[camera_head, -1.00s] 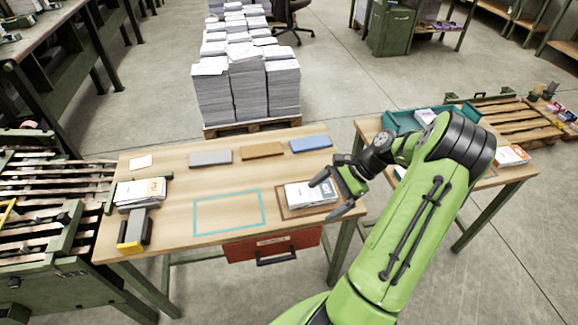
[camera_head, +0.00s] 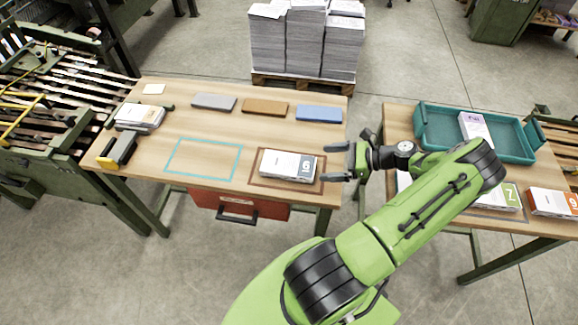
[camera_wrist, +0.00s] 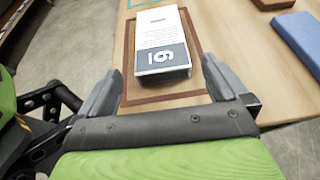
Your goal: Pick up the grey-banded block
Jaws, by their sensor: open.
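The grey-banded block (camera_head: 288,165) is white with a grey band bearing a numeral at its right end. It lies flat inside a brown outlined rectangle (camera_head: 256,180) near the front right of the wooden table. My gripper (camera_head: 338,162) is open and empty just right of the block, its fingers pointing left toward the banded end. In the wrist view the block (camera_wrist: 162,40) lies ahead, between the lines of the two spread fingers (camera_wrist: 162,88), with its grey band nearest. The fingers do not touch it.
Grey (camera_head: 214,102), brown (camera_head: 265,107) and blue (camera_head: 319,113) slabs lie along the table's back. A teal outlined rectangle (camera_head: 203,142) left of the block is empty. A stack of blocks (camera_head: 139,117) stands at left. A second table at right holds a teal tray (camera_head: 432,140) and other banded blocks.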

